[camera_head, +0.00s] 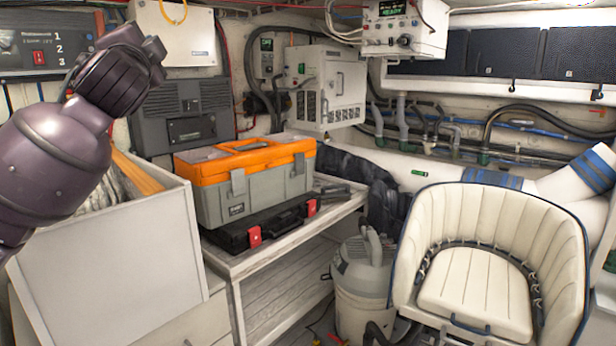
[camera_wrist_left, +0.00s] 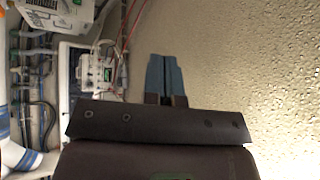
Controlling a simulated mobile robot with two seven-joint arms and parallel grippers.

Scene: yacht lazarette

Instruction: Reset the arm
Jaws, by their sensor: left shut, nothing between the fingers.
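My left arm (camera_head: 60,150) comes in from the left of the head view, bent and raised in front of the wall. Its gripper fingers cannot be made out in the head view. In the left wrist view my left gripper (camera_wrist_left: 164,62) shows its two blue-grey fingers side by side, shut and empty, with a pale rough surface and cables behind them. They look clear of any object. My right gripper is not in view.
A pale open-topped bin (camera_head: 115,265) stands below my left arm. An orange-and-grey toolbox (camera_head: 250,185) sits on a black case (camera_head: 255,230) on a bench. A canister vacuum (camera_head: 362,285) and cream seat (camera_head: 480,285) stand to the right. Wall boxes (camera_head: 328,90) line the back.

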